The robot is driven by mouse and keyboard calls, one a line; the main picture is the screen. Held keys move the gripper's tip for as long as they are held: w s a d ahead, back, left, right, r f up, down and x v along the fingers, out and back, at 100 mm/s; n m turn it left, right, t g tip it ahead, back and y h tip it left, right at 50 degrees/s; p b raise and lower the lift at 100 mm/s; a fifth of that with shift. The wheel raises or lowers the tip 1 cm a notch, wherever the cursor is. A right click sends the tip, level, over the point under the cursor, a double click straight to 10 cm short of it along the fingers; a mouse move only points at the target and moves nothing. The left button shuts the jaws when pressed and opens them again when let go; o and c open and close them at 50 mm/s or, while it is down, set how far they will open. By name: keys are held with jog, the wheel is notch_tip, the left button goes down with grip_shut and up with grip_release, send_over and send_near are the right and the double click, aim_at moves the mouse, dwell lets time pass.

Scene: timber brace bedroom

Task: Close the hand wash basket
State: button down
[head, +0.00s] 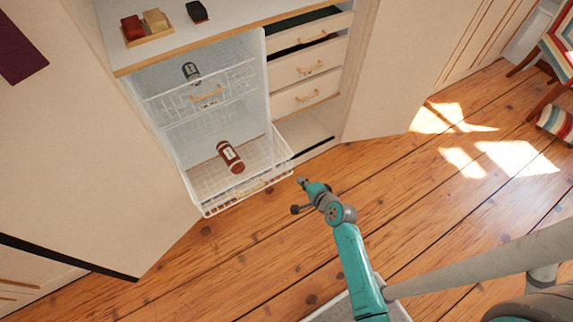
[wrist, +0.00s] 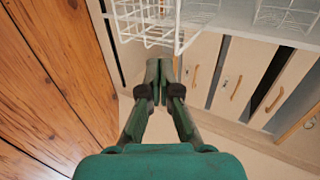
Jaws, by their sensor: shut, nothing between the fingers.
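A white wire basket (head: 208,208) stands pulled out low in the wardrobe, with a wooden handle on its front. A red bottle with a pale label (head: 230,157) lies in it. A second wire basket (head: 240,78) with a wooden handle hangs above. My gripper (head: 303,182) is shut and empty, just right of the lower basket's front corner in the head view. In the wrist view, my gripper (wrist: 160,64) points towards a wire basket (wrist: 181,40) at the top; I cannot tell if they touch.
Drawers with wooden handles (head: 311,70) stand right of the baskets. A dark jar (head: 191,72) is in the upper basket. A wooden tray (head: 150,40) with small boxes sits on top. The wooden floor (head: 270,240) is clear in front. A striped chair (head: 558,48) stands far right.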

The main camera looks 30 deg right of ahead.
send_near(283, 162)
jog(key=x, duration=0.5)
jog(key=shift+f, duration=0.5)
jog(key=shift+w, duration=0.75)
